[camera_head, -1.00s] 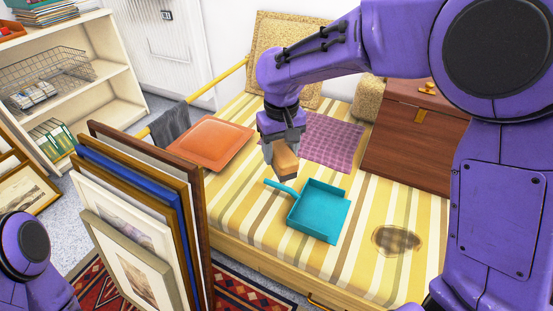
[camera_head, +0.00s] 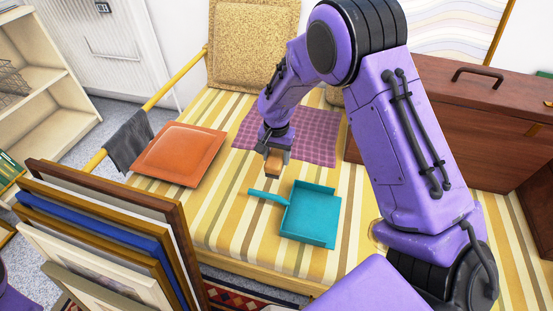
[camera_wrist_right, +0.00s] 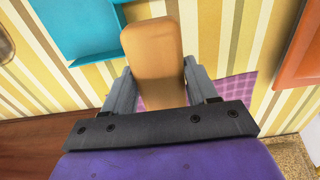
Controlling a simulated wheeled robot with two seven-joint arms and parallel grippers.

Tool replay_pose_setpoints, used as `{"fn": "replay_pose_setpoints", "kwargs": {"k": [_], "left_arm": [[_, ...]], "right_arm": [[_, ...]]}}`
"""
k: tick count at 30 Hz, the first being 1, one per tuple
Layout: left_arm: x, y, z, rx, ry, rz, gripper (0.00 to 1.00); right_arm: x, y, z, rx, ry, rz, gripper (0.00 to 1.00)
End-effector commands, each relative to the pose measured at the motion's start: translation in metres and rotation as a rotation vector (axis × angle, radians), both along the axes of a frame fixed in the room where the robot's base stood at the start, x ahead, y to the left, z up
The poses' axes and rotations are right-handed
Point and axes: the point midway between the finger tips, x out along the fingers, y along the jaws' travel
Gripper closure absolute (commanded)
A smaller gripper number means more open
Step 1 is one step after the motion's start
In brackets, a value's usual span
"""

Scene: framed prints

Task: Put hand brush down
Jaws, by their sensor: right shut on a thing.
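The hand brush (camera_head: 274,169) shows as a tan wooden block in my right gripper (camera_head: 272,161). In the right wrist view the brush (camera_wrist_right: 154,62) sits between the two grey fingers of the gripper (camera_wrist_right: 158,85), which are shut on it. Its bristles are not clear in either view. In the head view the brush is just behind the handle of the teal dustpan (camera_head: 312,214), over the striped bed cover (camera_head: 240,225). I cannot tell whether it touches the cover. My left gripper is not in view.
An orange cushion (camera_head: 180,154) lies to the left and a purple checked cloth (camera_head: 312,140) behind. A brown wooden case (camera_head: 480,120) stands at right. Framed prints (camera_head: 110,235) lean at front left. Striped cover is bare left of the dustpan.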

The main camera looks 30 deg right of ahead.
Motion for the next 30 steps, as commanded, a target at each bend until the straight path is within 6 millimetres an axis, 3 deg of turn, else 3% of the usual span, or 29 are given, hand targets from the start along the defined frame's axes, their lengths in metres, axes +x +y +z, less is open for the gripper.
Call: {"fn": "replay_pose_setpoints", "kwargs": {"k": [6,13,19,24,30], "left_arm": [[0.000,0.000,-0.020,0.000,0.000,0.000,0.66],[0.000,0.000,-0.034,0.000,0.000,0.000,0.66],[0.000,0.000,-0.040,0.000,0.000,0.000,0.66],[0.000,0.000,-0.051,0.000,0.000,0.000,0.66],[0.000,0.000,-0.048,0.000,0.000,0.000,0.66]], "right_arm": [[0.045,-0.030,-0.032,0.000,0.001,0.002,0.67],[0.072,-0.048,-0.070,-0.001,0.001,0.005,0.67],[0.082,-0.055,-0.085,-0.001,0.001,0.005,0.67],[0.081,-0.055,-0.113,-0.001,0.002,0.007,0.67],[0.082,-0.054,-0.111,-0.001,0.001,0.007,0.67]]}}
